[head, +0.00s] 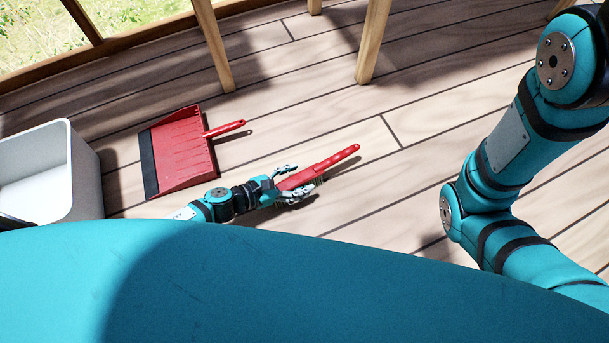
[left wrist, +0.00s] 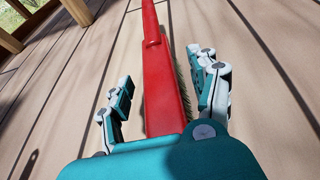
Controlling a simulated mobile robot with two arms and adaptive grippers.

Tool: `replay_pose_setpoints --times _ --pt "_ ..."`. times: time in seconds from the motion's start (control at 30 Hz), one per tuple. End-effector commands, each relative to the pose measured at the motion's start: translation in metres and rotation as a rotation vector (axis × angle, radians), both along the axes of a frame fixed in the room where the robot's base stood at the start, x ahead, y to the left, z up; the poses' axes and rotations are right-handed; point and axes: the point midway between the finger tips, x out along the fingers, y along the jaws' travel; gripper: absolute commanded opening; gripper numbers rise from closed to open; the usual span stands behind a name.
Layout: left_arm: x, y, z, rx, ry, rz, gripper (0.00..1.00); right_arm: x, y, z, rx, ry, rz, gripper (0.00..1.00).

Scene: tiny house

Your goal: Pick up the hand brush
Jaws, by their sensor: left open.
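The red hand brush (head: 330,163) lies on the wooden floor, its handle pointing up and to the right in the head view. My left gripper (head: 294,184) is open at the brush's near end, with a finger on each side of its red body. In the left wrist view the brush (left wrist: 164,85) runs between the two open fingers of my left gripper (left wrist: 165,100), with gaps on both sides. Its bristles show along the right side. My right arm shows at the right of the head view, but its gripper is out of view.
A red dustpan (head: 184,158) lies on the floor left of the brush. A white bin (head: 82,172) stands at the far left. Wooden legs (head: 374,40) rise behind. The floor right of the brush is clear up to my right arm.

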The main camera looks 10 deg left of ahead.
Motion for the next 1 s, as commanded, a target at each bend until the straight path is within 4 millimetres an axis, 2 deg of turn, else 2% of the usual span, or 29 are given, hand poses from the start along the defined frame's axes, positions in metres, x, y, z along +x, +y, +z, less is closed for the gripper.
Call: replay_pose_setpoints --times 0.1,0.57,1.0 --pt "-0.0002 0.0001 0.0005 -0.001 0.001 0.000 0.59 -0.0002 0.0001 0.0006 0.000 0.000 0.000 0.40" --pt "-0.0003 0.0002 0.0006 -0.001 -0.001 0.000 0.00 -0.0002 0.0000 0.0005 0.000 0.000 0.000 0.40" --pt "0.0031 0.0024 0.0066 -0.002 -0.002 0.000 0.00 0.0005 0.0001 0.0048 0.000 0.001 0.000 0.40"
